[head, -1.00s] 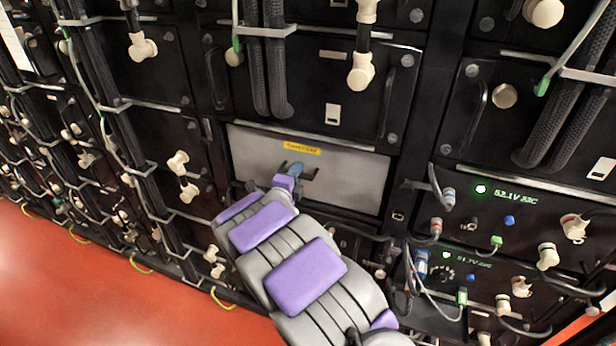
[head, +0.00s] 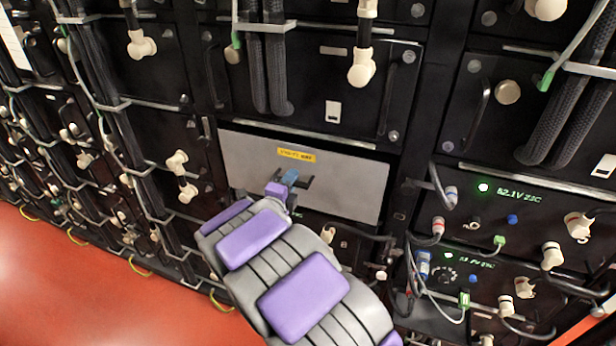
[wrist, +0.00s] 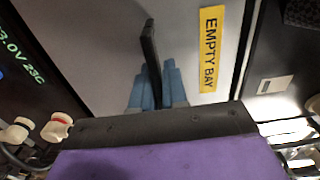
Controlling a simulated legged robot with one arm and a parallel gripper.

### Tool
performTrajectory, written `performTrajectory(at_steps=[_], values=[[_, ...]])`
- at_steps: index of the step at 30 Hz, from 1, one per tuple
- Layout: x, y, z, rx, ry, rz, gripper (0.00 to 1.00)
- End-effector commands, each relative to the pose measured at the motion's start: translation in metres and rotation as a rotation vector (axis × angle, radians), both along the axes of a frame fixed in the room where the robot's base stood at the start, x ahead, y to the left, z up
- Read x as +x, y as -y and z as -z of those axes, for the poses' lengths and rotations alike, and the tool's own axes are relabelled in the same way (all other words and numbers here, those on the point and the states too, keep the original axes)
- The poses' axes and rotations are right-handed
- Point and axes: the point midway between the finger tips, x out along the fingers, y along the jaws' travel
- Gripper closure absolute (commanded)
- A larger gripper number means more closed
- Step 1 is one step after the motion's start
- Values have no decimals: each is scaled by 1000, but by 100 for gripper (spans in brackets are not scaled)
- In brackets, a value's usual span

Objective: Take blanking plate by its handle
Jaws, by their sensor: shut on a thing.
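The blanking plate (head: 345,185) is a flat grey panel with a yellow label in the rack's middle column. In the head view it stands a little forward of the rack face, with a dark gap along its top edge. Its black handle (wrist: 151,55) shows in the wrist view, where the plate (wrist: 95,40) fills the background. My gripper (head: 290,178) has its blue fingers shut on the handle, one on each side of it in the wrist view (wrist: 158,88). My forearm hides the area below the plate's left part.
Battery modules with lit displays (head: 510,195) and plugged cables stand at right. Thick black braided cables (head: 265,60) hang just above the plate. Cream connectors (head: 362,68) stick out around it. Open red floor (head: 90,285) lies at lower left.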

Motion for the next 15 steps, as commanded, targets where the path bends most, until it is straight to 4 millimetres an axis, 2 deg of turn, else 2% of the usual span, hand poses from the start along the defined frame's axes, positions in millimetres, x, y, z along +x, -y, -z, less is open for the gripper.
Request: performTrajectory(at_steps=[15], values=[[-20, -9, -1, 0, 3, -3, 100]])
